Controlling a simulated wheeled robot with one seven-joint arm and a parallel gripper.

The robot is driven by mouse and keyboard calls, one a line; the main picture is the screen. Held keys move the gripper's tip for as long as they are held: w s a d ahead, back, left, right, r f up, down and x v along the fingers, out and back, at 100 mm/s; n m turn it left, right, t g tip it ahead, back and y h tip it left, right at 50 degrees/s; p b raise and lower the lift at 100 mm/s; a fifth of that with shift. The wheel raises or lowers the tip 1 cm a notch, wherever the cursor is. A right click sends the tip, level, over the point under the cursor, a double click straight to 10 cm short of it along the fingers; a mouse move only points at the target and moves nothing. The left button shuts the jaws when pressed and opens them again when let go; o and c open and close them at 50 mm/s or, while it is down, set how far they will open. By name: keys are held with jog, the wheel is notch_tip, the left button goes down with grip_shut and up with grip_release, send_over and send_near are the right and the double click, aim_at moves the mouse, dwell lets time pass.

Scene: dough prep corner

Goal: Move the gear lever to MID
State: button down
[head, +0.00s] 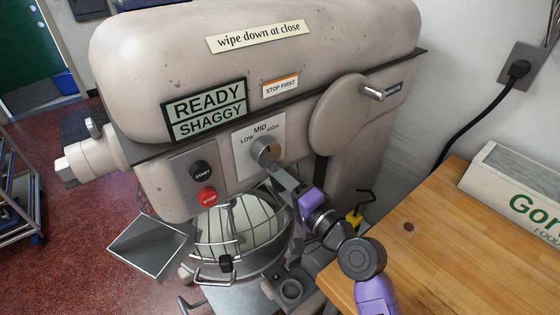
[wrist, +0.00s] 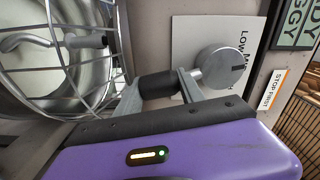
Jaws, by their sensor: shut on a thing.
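The gear lever has a round grey hub (head: 265,150) on a pale plate (head: 248,165) marked LOW, MID and HIGH on the mixer's front. Its dark grip (wrist: 158,84) lies between my fingers in the wrist view. My gripper (head: 276,173) is shut on the lever, reaching it from the lower right in the head view. A dark mark on the hub (wrist: 218,68) shows on the side toward the lettering. I cannot tell which word it lines up with.
A display (head: 208,110) reads READY SHAGGY. START (head: 201,171) and STOP (head: 207,196) buttons sit left of the lever plate. The wire guard and bowl (head: 238,225) are below. A wooden counter (head: 440,260) stands at right. A STOP FIRST label (head: 281,86) is above.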

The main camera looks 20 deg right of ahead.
jog(key=shift+s+a+m+p, duration=0.2)
jog(key=shift+a+m+p, duration=0.35)
jog(key=shift+m+p, duration=0.4)
jog(key=shift+f, duration=0.1)
jog(key=c, duration=0.7)
grip_release()
jog(key=shift+b+v, duration=0.6)
jog(key=shift+v, duration=3.3)
jog(key=shift+n, duration=0.25)
